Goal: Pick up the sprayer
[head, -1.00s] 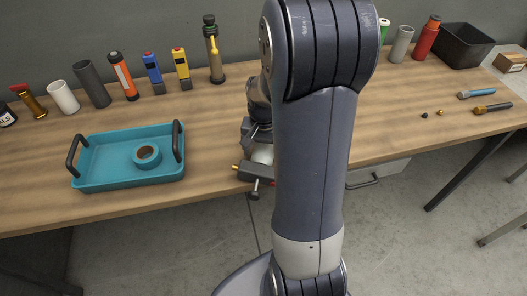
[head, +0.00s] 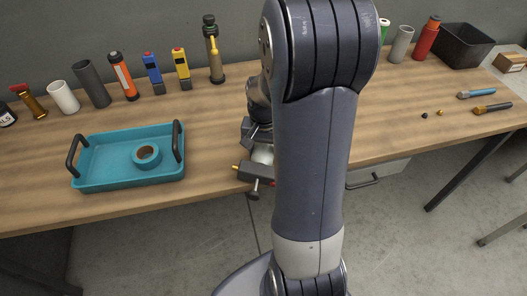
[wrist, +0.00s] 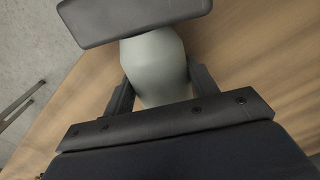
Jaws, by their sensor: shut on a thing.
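The sprayer has a pale grey rounded body (wrist: 157,62) and a dark grey block-like head (wrist: 135,18) in the wrist view. My gripper (wrist: 160,88) is shut on the sprayer, one dark finger on each side of the pale body. In the head view the sprayer (head: 262,154) shows only in part beside my arm, near the table's front edge. Its dark part has a small brass tip pointing left. My arm hides most of the gripper and the sprayer's right side there. I cannot tell whether the sprayer touches the table.
A teal tray (head: 110,181) with a tape roll (head: 146,155) stands to the left. Several bottles, tubes and torches line the back. A black bin (head: 463,46), a red bottle (head: 425,38) and tools (head: 492,108) are at the right. Bare wood lies between tray and gripper.

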